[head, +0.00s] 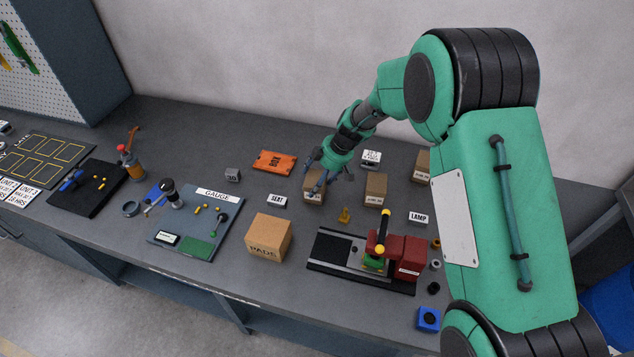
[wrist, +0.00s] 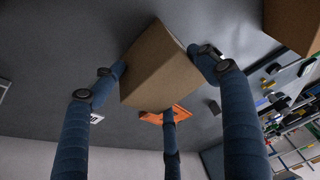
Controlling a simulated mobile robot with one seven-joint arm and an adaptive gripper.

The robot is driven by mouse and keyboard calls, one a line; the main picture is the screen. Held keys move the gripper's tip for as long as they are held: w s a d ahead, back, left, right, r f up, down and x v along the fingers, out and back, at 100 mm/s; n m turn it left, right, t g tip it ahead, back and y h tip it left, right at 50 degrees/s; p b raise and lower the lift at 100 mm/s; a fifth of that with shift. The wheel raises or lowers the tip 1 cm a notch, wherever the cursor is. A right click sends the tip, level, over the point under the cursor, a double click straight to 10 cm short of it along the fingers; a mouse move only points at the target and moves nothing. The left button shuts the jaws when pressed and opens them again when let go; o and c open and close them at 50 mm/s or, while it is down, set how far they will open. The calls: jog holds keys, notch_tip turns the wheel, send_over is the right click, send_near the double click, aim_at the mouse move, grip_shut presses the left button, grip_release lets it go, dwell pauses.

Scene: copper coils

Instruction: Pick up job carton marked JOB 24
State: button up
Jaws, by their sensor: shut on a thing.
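My gripper (head: 325,180) is over the back middle of the bench, with its fingers around a small brown carton (head: 313,190). In the wrist view, the fingers (wrist: 165,75) are shut on this carton (wrist: 155,60), one on each side and a third below in the picture. Its marking is partly covered by a finger and I cannot read it. I cannot tell whether it rests on the bench or is just above it. Two similar cartons stand to its right, one near (head: 376,188) and one farther right (head: 422,166); their labels are too small to read.
An orange plate (head: 274,162) lies left of my gripper, with a SEAT sign (head: 278,201) in front. A PADS box (head: 268,238) stands nearer the front. A red vise-like fixture (head: 400,252) and a LAMP sign (head: 418,218) are at right. A gauge board (head: 200,245) lies at left.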

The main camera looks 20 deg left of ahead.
jog(key=shift+r, duration=0.35)
jog(key=shift+c, duration=0.9)
notch_tip(320, 180, up, 9)
jog(key=shift+r+p, duration=0.1)
jog(key=shift+p, duration=0.6)
